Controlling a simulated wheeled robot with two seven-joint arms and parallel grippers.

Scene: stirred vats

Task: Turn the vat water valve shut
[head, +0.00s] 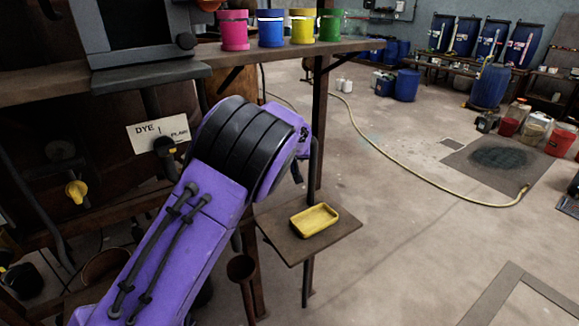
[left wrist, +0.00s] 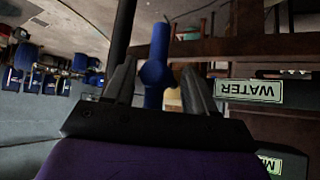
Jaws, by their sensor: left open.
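A blue valve handle (left wrist: 158,45) with a round hub shows in the left wrist view, between the fingers of my left gripper (left wrist: 159,72). The fingers stand open on either side of it, with a gap visible at least on the right side. I cannot tell whether the left finger touches it. A "WATER" label (left wrist: 249,92) appears upside down just right of the gripper. In the head view my purple left arm reaches up from the lower left and hides its gripper and the blue handle. My right gripper is not in view.
In the head view a "DYE / PLAIN" sign (head: 160,132) and a yellow handle (head: 76,191) are left of my arm. Colored pots (head: 271,28) stand on the bench above. A small shelf (head: 338,238) holds a yellow tray (head: 314,219). The floor to the right is largely open, crossed by a hose (head: 396,166).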

